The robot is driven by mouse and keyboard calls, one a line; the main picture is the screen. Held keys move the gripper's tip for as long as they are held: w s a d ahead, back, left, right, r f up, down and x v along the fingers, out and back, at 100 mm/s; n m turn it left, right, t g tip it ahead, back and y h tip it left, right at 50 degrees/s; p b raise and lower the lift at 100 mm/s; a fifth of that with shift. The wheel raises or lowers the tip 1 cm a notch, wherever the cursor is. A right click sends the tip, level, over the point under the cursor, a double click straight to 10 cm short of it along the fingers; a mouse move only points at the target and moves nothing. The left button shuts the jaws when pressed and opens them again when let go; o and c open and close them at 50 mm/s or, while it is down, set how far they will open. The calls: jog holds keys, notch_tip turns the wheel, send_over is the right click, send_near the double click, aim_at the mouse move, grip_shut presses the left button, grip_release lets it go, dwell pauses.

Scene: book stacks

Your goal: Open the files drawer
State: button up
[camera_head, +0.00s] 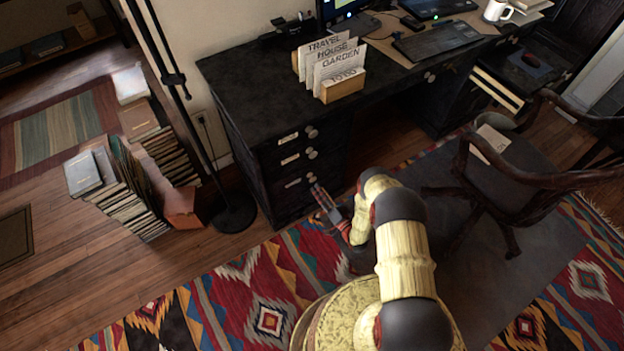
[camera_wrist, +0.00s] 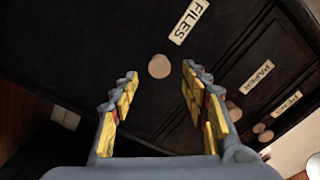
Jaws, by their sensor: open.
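The files drawer (camera_wrist: 215,58) is a dark panel with a white FILES label (camera_wrist: 190,21) and a round pale knob (camera_wrist: 159,66), seen in the wrist view. It looks shut. In the head view it appears to be the lowest drawer (camera_head: 295,197) of the desk's left pedestal, though its label is too small to read there. My gripper (camera_wrist: 160,88) is open and empty, its yellow-padded fingers pointing at the drawer front. The knob shows between the fingertips, ahead of them; I cannot tell the exact gap. In the head view my gripper (camera_head: 325,200) is low beside the pedestal's front.
The PAPER (camera_wrist: 258,76) and PENS (camera_wrist: 287,104) drawers look shut. A floor lamp base (camera_head: 234,218) stands left of the pedestal, beside stacked books (camera_head: 130,200). A wooden chair (camera_head: 510,180) stands right of my arm. A patterned rug (camera_head: 235,290) covers the floor.

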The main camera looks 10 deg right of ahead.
aim_at(313, 181)
jog(key=b+x, duration=0.2)
jog(key=x, duration=0.5)
jog(key=shift+w+a+f, duration=0.1)
jog(key=shift+w, duration=0.15)
jog(key=shift+c, duration=0.2)
jog(key=c, duration=1.1)
grip_shut()
